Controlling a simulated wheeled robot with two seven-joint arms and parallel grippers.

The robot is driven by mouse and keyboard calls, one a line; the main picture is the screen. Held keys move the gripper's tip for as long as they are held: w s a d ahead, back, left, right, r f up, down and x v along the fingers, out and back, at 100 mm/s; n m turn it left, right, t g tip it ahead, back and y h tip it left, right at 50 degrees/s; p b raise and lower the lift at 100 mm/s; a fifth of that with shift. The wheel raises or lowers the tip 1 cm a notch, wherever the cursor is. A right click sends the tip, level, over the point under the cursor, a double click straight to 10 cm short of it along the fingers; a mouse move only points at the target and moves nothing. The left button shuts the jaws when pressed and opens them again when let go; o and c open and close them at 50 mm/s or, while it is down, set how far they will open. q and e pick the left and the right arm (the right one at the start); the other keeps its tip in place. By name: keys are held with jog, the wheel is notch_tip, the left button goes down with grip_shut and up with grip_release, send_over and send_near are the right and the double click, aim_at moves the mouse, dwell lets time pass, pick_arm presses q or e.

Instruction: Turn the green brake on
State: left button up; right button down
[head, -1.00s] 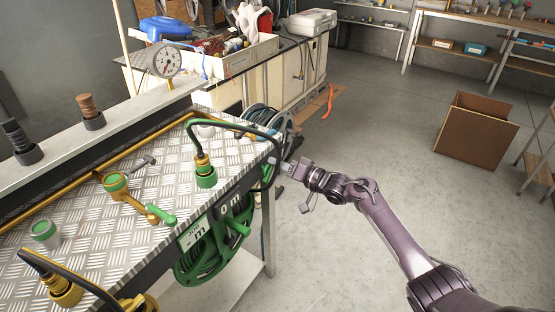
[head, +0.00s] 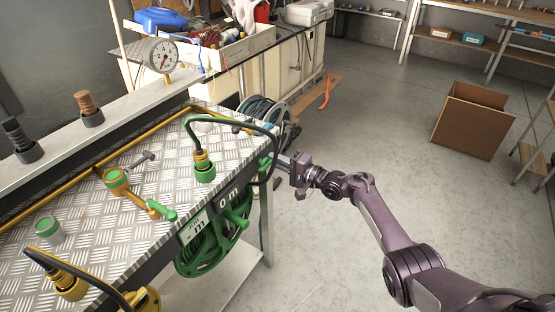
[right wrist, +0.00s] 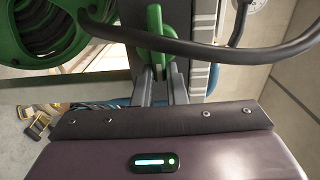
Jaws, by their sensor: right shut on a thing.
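The green reel (head: 205,245) hangs under the front edge of the metal-plate bench, with a dark hose looped at its right. In the right wrist view the reel (right wrist: 40,35) fills the upper left. A green lever (right wrist: 155,22), which looks like the green brake, stands upright at top centre. My right gripper (right wrist: 160,75) is shut on the lower part of this lever. My left gripper is out of view.
A blue-grey reel (head: 265,110) is behind. The floor at right is clear up to a brown box (head: 470,125).

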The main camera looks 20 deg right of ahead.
jog(key=shift+s+a+f, duration=0.2)
jog(key=shift+a+f, duration=0.05)
jog(key=shift+f, duration=0.2)
jog(key=c, duration=1.5)
grip_release()
jog(key=shift+o, duration=0.2)
jog(key=shift+r, duration=0.2)
jog(key=shift+d+r, duration=0.1)
jog(key=p+v, duration=0.1)
jog(key=v, duration=0.6)
jog(key=shift+s+d, duration=0.2)
jog(key=shift+s, duration=0.1)
